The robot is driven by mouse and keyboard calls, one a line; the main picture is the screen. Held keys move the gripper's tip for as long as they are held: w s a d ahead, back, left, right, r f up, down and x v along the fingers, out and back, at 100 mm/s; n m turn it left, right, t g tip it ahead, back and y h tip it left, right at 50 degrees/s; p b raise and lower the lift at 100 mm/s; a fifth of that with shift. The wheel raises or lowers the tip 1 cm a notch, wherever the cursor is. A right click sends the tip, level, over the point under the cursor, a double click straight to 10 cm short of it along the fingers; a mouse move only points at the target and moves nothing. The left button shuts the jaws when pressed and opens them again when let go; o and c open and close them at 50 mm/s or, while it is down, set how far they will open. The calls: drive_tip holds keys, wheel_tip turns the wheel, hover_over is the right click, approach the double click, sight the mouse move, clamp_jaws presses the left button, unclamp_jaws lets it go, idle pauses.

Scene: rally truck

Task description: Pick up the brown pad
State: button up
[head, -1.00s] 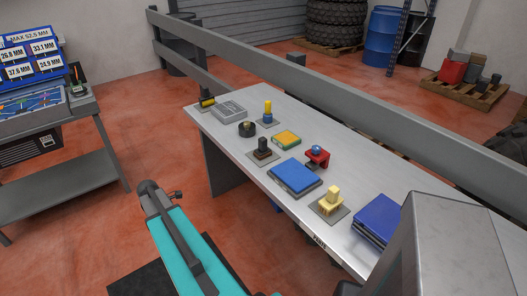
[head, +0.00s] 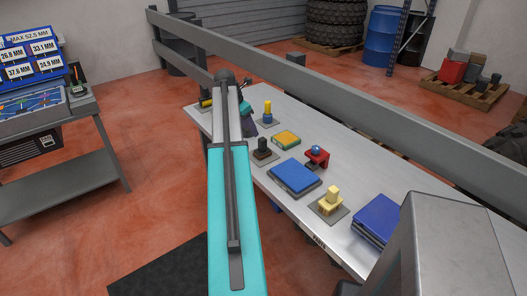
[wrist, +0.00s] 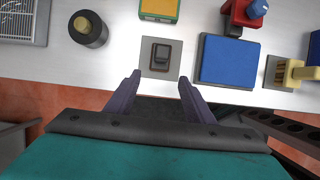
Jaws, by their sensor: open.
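The brown pad (head: 262,154) appears to be the low dark brown block with a black upright part, on a small grey plate on the metal table. In the wrist view the same dark piece (wrist: 160,53) sits on its grey plate just beyond my fingertips, roughly centred between them. My gripper (wrist: 159,79) is open and empty, its two purple fingers apart and not touching the piece.
A green-and-yellow block (head: 286,140), a blue box (head: 295,177), a red part with a blue ball (head: 317,157) and a yellow part (head: 331,200) stand close by. A black round part (wrist: 89,28) lies left in the wrist view. A grey rail runs behind the table.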

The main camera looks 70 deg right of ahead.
sight(261, 139)
drive_tip(key=shift+s+d+r, duration=0.5)
drive_tip(key=shift+s+r, duration=0.15)
drive_tip(key=shift+p+x, duration=0.95)
drive_tip(key=shift+x, duration=3.35)
drive_tip(key=shift+d+f, duration=0.15)
drive_tip(key=shift+d, duration=0.05)
drive_tip(key=shift+p+x, duration=0.8)
drive_tip(key=shift+x, duration=0.15)
drive_tip(key=shift+p+x, duration=0.4)
drive_tip(key=shift+x, duration=1.05)
drive_tip(key=shift+d, duration=0.15)
